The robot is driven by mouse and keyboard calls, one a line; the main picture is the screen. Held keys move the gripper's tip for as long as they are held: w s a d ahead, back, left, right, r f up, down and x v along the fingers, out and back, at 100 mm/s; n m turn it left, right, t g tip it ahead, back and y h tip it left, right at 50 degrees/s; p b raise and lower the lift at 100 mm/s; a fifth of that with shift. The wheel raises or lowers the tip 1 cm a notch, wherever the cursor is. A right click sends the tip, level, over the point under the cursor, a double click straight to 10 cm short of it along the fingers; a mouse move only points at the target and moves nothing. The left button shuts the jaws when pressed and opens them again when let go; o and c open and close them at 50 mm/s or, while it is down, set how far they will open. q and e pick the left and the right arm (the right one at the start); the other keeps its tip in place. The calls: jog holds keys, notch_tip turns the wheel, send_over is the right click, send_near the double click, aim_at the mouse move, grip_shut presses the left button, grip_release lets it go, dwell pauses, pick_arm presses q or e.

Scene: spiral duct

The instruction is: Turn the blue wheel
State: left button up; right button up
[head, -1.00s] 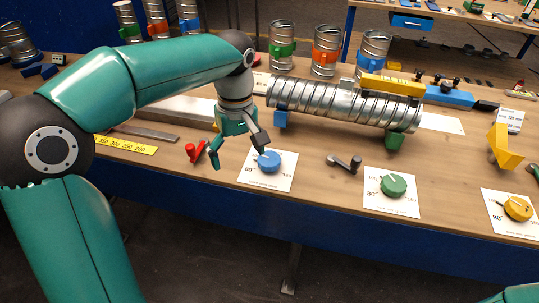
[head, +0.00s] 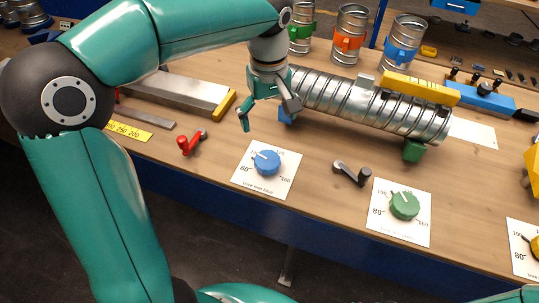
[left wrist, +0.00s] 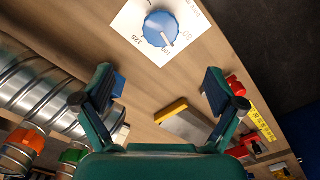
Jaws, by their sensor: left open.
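The blue wheel (head: 266,162) is a round knob with a white pointer on a white printed card (head: 252,184) on the bench. It also shows in the left wrist view (left wrist: 160,28), beyond my fingertips. My left gripper (head: 267,118) is open and empty. In the head view it appears above and behind the wheel, near the left end of the spiral duct, apart from the wheel. In the left wrist view its two fingers (left wrist: 160,88) are spread wide with nothing between them. My right gripper is not in view.
The silver spiral duct (head: 350,103) lies behind on blue and green supports. A green wheel (head: 404,205) and a dark crank handle (head: 350,173) are to the right. A red handle (head: 191,142) is to the left. Bare wood surrounds the blue wheel's card.

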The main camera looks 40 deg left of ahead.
aim_at(267, 160)
pick_arm(q)
notch_tip(267, 160, down, 15)
jog(key=shift+a+r+p, duration=0.1)
jog(key=shift+a+p, duration=0.05)
jog(key=shift+p, duration=0.15)
jog(key=c, duration=1.1)
jog(key=shift+m, duration=0.3)
jog(key=m+b, duration=0.1)
jog(key=m, duration=0.1)
jog(key=shift+m, duration=0.3)
jog(key=m+b, duration=0.1)
jog(key=m, duration=0.3)
jog(key=shift+a+m, duration=0.1)
jog(key=shift+m, duration=0.3)
